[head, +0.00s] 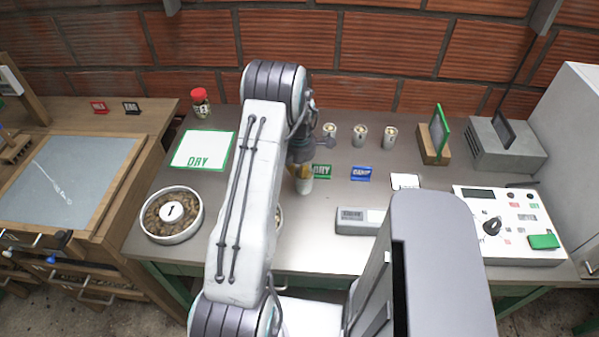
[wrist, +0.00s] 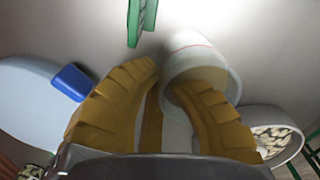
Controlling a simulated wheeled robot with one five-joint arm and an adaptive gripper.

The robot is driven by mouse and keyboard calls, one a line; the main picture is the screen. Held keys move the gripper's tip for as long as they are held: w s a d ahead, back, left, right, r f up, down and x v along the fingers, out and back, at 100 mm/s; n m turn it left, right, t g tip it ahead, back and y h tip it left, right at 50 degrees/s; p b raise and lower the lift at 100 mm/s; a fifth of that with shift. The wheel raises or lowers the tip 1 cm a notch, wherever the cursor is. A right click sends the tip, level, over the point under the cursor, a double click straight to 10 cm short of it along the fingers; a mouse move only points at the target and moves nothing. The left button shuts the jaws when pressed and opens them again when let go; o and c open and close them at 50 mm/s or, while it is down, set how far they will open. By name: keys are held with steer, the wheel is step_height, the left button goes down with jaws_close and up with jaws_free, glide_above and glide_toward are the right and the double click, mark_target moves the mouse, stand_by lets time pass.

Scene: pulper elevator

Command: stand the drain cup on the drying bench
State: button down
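A white cup with a thin red line (wrist: 192,50) is at my gripper in the wrist view; its mouth faces the camera. In the head view the cup (head: 304,185) shows just below my gripper (head: 300,168), by a green DRY sign (head: 321,171). My gripper (wrist: 165,78) has yellow fingers with tips close together at the cup's rim. The right finger seems to reach into the mouth, the left one lies outside. I cannot tell whether they grip the wall, or whether the cup touches the table. A green-edged white DRY mat (head: 201,150) lies at left on the grey table.
Several things surround the cup: a blue sign (head: 361,174), a grey device (head: 358,220), three small cups (head: 360,135) at the back and a round bowl of beans (head: 172,214) at left. A control box (head: 510,225) is at right. A wooden bench (head: 110,165) adjoins on the left.

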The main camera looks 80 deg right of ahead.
steer(key=c, duration=1.4)
jaws_free()
steer(key=shift+r, duration=0.1)
